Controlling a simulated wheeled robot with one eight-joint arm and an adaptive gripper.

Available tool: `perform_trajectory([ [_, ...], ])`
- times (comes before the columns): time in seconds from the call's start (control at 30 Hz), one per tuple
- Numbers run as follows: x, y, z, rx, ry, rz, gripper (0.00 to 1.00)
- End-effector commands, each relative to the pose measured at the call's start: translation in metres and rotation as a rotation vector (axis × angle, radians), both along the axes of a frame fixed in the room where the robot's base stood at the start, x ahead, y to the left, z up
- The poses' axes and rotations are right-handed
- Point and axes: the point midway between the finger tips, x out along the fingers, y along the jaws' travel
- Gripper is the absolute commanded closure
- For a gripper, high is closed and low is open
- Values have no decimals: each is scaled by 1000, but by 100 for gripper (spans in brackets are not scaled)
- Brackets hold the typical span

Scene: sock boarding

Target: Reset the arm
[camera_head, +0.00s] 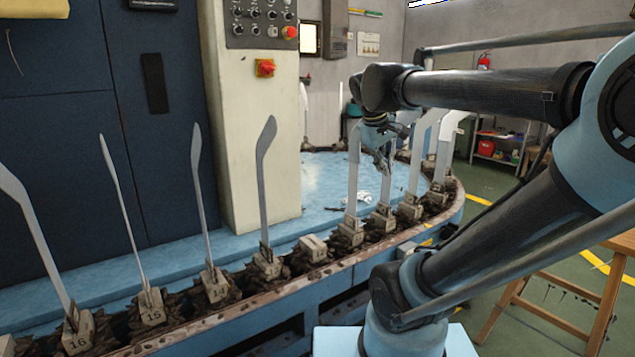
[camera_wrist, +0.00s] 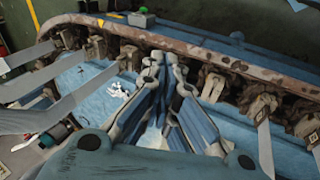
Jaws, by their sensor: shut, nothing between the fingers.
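My gripper (camera_head: 386,160) is shut and empty in the head view, held above the blue table top behind the row of boards at centre right. In the wrist view the fingers of my gripper (camera_wrist: 165,72) come together in the middle of the picture, pointing towards the conveyor. No sock is between them. In the head view my arm reaches in from the right, bent at the elbow. Flat metal sock boards stand upright on the conveyor, one of them (camera_head: 265,165) left of my gripper and another (camera_head: 353,180) just beside it.
The curved conveyor (camera_head: 330,275) carries several numbered blocks; one block (camera_head: 313,247) has no board. A control panel (camera_head: 262,22) on a cream column and a dark cabinet (camera_head: 60,170) stand behind. A wooden stool (camera_head: 575,300) is at the right. The blue table top (camera_head: 318,190) is mostly clear.

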Motion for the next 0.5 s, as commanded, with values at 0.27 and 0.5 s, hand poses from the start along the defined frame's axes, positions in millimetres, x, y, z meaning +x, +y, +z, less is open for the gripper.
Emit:
perform_trajectory([
  [0.27, -94, -14, -135, 237, 54, -274, 100],
  [0.5, -141, -7, -205, 371, 80, -418, 100],
])
